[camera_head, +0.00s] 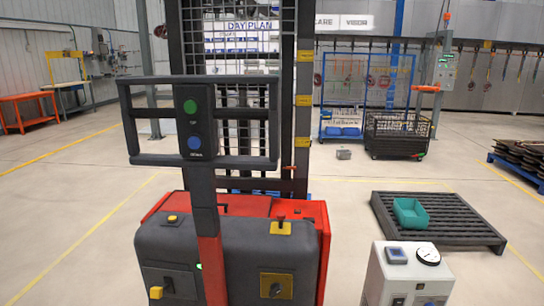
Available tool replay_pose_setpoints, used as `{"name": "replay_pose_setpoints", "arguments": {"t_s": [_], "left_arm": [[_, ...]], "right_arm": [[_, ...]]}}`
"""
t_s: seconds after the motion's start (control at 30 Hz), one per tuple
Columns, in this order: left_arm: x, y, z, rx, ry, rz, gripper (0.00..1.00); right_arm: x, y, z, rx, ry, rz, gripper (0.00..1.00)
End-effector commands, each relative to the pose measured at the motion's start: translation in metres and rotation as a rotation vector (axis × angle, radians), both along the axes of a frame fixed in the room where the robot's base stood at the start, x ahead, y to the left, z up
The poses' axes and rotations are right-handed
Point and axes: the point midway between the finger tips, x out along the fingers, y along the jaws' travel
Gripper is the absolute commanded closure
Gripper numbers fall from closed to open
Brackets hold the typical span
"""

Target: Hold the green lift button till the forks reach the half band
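The green lift button (190,106) sits at the top of a dark control panel (194,123) on the handle frame of a red and grey lift truck (215,245). A blue button (194,142) is below it on the same panel. Nothing touches either button. The truck's mast (287,60) rises behind the handle and carries several yellow bands, among them an upper one (303,100) and a lower one (302,143). I cannot tell which is the half band. The forks are hidden behind the truck body and mast. Neither of my grippers is in view.
A black pallet (440,232) with a teal bin (410,213) lies at right. A white cabinet with a dial (405,275) stands at front right. A blue cage trolley (360,95) and a black mesh crate (398,135) stand behind.

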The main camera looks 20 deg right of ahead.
Motion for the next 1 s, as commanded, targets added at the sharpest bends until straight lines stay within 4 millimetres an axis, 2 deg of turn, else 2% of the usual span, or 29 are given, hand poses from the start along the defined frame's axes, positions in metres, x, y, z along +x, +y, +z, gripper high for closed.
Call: {"name": "replay_pose_setpoints", "arguments": {"t_s": [0.23, 0.7, 1.0], "left_arm": [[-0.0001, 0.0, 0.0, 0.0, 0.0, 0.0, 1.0], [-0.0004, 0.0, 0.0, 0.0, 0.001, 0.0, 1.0], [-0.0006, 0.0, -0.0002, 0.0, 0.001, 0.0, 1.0]], "right_arm": [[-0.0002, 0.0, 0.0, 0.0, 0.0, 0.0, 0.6], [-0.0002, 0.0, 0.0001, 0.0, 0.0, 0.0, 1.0], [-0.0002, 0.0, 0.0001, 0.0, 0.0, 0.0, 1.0]]}}
